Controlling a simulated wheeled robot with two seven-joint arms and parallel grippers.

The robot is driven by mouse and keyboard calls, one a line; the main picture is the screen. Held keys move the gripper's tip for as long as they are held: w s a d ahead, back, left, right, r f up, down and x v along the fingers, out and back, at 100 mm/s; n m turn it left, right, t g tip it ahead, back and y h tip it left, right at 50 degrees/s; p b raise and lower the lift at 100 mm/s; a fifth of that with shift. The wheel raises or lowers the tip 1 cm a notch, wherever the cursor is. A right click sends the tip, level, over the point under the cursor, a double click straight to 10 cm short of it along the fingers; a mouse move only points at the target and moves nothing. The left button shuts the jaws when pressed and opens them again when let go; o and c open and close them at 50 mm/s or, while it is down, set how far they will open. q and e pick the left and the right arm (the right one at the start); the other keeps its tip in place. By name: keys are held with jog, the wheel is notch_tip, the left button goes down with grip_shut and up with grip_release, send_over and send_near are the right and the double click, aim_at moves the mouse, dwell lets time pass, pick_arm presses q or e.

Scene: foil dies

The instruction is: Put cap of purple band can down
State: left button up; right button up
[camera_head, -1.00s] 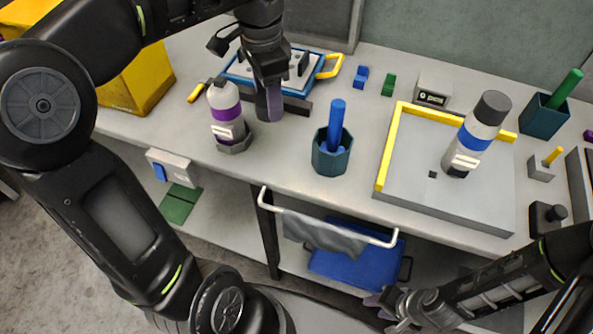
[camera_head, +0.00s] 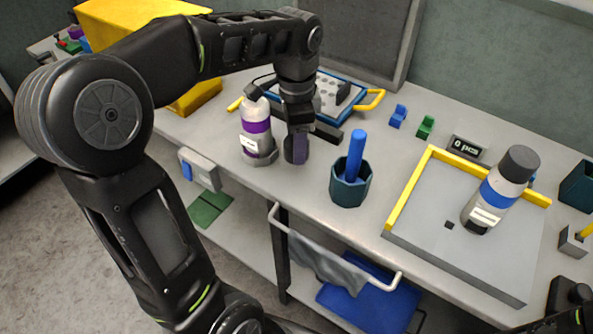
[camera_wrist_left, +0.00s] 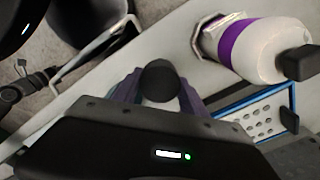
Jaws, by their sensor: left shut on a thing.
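The purple band can (camera_head: 256,132) stands upright in a grey holder near the bench's front edge, with its upper part partly behind my left arm. In the left wrist view the can (camera_wrist_left: 262,47) shows at the upper right, with a dark piece at its top end. My left gripper (camera_head: 296,150) points down just right of the can, apart from it. In the left wrist view it is shut on a dark round cap (camera_wrist_left: 159,81). The cap is hidden between the fingers in the head view.
A dark teal cup (camera_head: 350,191) with a blue stick stands right of the gripper. A blue-rimmed tray (camera_head: 330,112) with a yellow handle lies behind. A blue-band can (camera_head: 496,190) stands on a grey, yellow-edged pad (camera_head: 420,222). Some bare bench lies between gripper and cup.

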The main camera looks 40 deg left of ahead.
pick_arm(q)
send_over(296, 178)
notch_tip(296, 178, down, 4)
jog(key=shift+f, duration=0.1)
jog(key=shift+f, duration=0.1)
jog(key=shift+f, duration=1.75)
jog(key=shift+f, duration=0.2)
jog(key=o, duration=1.3)
jog(key=shift+r, duration=0.1)
